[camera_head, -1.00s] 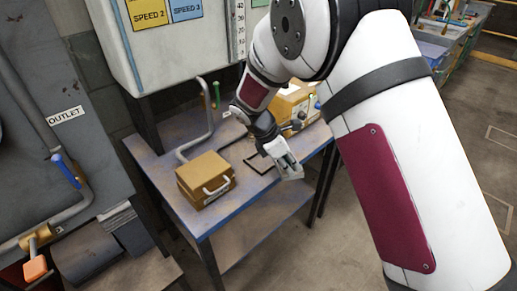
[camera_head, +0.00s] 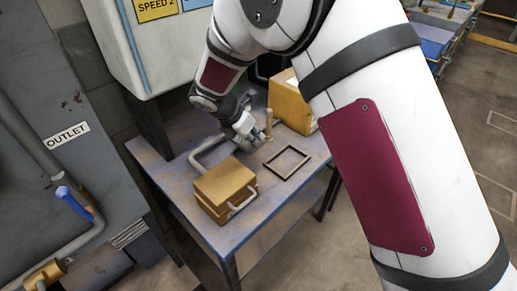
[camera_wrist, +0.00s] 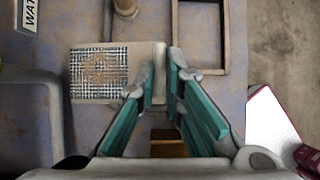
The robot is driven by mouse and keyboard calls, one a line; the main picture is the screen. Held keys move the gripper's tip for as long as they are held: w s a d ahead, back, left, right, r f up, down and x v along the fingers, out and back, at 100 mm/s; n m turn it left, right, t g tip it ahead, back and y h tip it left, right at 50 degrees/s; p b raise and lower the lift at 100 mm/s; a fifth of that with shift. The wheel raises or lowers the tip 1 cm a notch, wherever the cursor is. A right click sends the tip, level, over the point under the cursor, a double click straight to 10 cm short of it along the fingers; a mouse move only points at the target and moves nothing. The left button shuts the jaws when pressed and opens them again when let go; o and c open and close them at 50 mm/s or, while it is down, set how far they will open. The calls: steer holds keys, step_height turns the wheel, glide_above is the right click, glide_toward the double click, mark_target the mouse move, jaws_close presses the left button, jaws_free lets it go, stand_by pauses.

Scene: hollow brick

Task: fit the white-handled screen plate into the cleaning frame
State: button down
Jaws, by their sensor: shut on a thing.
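The screen plate (camera_wrist: 99,73) shows in the wrist view as a pale plate with a dark mesh. In the head view my gripper (camera_head: 256,138) is over the back of the blue table, and I cannot make out the plate there. The cleaning frame (camera_head: 274,173), a dark open rectangle, lies empty on the table to the right of my gripper. In the wrist view the frame (camera_wrist: 226,35) is up and right of the plate, apart from it.
A brown box with a pale handle (camera_head: 224,188) stands at the table's front left. A brown peg (camera_head: 269,122) stands behind the frame, near another brown box (camera_head: 291,105).

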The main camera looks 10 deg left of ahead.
mark_target(251, 148)
step_height(251, 148, down, 6)
steer(key=shift+f, duration=0.15)
steer(key=c, duration=1.7)
jaws_free()
steer(key=v, duration=1.2)
